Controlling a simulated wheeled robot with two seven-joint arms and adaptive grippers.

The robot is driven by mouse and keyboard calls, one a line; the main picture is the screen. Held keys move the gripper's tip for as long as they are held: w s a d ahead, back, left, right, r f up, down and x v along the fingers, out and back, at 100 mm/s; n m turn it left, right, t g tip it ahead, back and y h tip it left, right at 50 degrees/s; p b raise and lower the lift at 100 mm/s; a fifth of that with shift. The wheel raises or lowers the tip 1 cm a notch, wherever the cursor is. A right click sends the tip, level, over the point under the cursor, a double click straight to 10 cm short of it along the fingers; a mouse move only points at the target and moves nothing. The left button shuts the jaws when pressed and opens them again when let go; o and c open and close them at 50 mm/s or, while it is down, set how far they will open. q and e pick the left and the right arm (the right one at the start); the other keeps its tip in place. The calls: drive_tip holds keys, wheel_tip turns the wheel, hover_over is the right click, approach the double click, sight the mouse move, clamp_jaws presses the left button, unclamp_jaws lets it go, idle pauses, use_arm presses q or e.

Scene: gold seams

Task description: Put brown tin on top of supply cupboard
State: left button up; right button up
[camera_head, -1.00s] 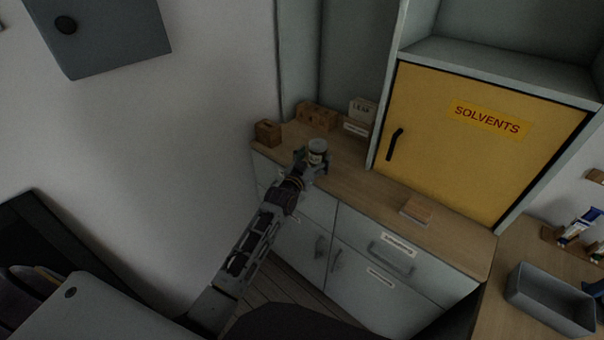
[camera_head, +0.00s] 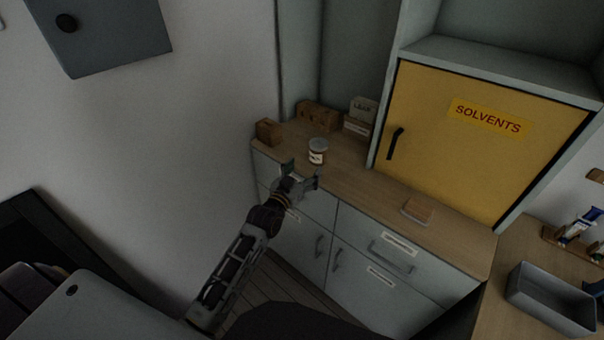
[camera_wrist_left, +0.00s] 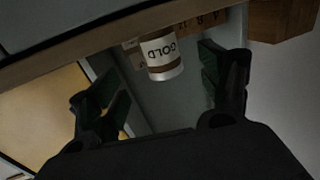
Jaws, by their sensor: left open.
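A small round tin (camera_head: 317,152) with a grey lid and a pale label stands upright on the wooden top (camera_head: 345,176) of the low grey cupboard (camera_head: 345,235). In the left wrist view the tin (camera_wrist_left: 161,57) shows a brown band and a label reading GOLD. My left gripper (camera_head: 303,174) is open and empty, apart from the tin, just in front of it at the cupboard's front edge. In the wrist view its two fingers (camera_wrist_left: 160,90) are spread wide, with the tin beyond them. My right gripper is not in view.
Wooden boxes (camera_head: 317,116) and a white LEAF box (camera_head: 362,108) stand behind the tin. A brown block (camera_head: 268,132) sits at the left end. A yellow SOLVENTS door (camera_head: 480,140) rises at right. A small wooden piece (camera_head: 417,210) and a grey tray (camera_head: 550,300) lie farther right.

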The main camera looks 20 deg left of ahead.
use_arm(q)
drive_tip(key=shift+s+a, duration=0.1)
drive_tip(key=shift+s, duration=0.5)
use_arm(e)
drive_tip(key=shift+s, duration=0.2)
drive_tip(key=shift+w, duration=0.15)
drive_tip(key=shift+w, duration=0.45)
use_arm(q)
drive_tip(key=shift+f, duration=0.1)
